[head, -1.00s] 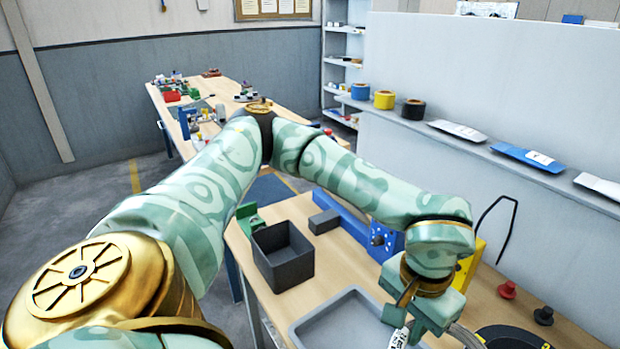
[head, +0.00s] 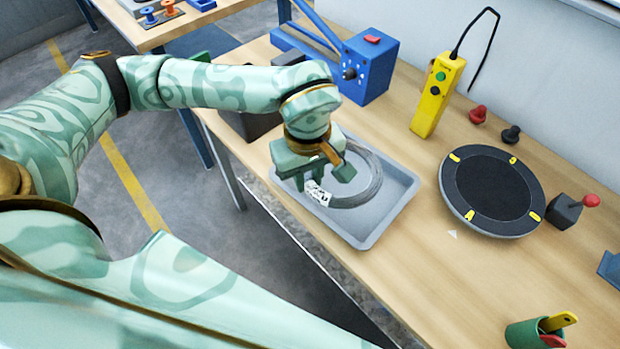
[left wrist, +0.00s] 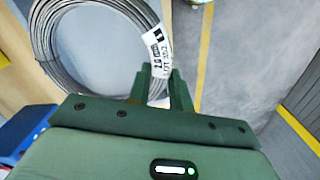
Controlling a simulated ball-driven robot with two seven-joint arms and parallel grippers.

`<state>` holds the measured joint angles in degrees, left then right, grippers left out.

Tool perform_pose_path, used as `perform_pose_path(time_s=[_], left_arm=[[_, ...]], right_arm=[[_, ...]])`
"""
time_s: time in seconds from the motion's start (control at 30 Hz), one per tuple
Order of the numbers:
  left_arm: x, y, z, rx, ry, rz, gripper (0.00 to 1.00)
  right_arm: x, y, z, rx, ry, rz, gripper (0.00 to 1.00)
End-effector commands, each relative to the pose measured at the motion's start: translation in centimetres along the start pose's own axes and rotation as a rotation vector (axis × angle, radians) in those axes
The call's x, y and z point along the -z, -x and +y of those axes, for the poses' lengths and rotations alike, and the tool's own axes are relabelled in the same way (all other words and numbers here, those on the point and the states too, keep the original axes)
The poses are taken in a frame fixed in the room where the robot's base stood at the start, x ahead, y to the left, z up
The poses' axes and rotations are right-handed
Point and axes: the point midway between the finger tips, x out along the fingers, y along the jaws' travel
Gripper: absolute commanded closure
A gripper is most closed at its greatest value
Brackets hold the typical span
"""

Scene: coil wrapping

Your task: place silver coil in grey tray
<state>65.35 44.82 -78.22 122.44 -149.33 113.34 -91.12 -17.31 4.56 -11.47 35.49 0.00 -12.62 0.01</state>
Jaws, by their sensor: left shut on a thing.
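The silver coil (head: 362,181) is a ring of grey wire with a white printed tag. It is over the grey tray (head: 372,238) in the head view; I cannot tell whether it touches the tray floor. My left gripper (head: 318,188) is shut on the coil's near left side, beside the tag. In the left wrist view the coil (left wrist: 95,8) reaches up and left from the fingers of my left gripper (left wrist: 160,88), and the tag hangs at the fingertips. My arm and gripper hide part of the coil and the tray's far left side. My right gripper is not in view.
A black round turntable (head: 492,190) with yellow marks lies right of the tray. Behind stand a blue machine (head: 368,65) and a yellow control box (head: 437,95). A dark bin (head: 250,125) is left of the tray. A green cup (head: 530,333) stands at the front right.

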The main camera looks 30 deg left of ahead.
Motion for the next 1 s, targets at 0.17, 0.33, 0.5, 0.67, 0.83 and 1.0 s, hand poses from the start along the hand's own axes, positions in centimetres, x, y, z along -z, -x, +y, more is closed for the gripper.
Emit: perform_pose_path(time_s=[0.17,0.33,0.5,0.67,0.83,1.0], left_arm=[[3.1,-3.7,0.9,0.001,0.002,-0.003,1.0],[4.5,-5.2,1.3,-0.002,-0.002,-0.001,1.0],[5.5,-7.0,1.5,0.001,-0.001,-0.003,1.0],[5.4,-9.2,1.5,-0.001,-0.004,-0.003,1.0],[5.4,-9.3,1.5,-0.002,-0.004,0.0,1.0],[5.4,-9.4,1.5,-0.002,-0.004,0.0,1.0]], right_arm=[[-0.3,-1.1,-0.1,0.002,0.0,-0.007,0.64],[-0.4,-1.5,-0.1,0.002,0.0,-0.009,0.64],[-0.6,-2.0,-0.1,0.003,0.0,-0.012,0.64],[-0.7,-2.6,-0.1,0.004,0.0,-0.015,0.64],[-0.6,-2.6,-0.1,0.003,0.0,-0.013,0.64],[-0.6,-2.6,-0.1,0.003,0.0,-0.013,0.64]])
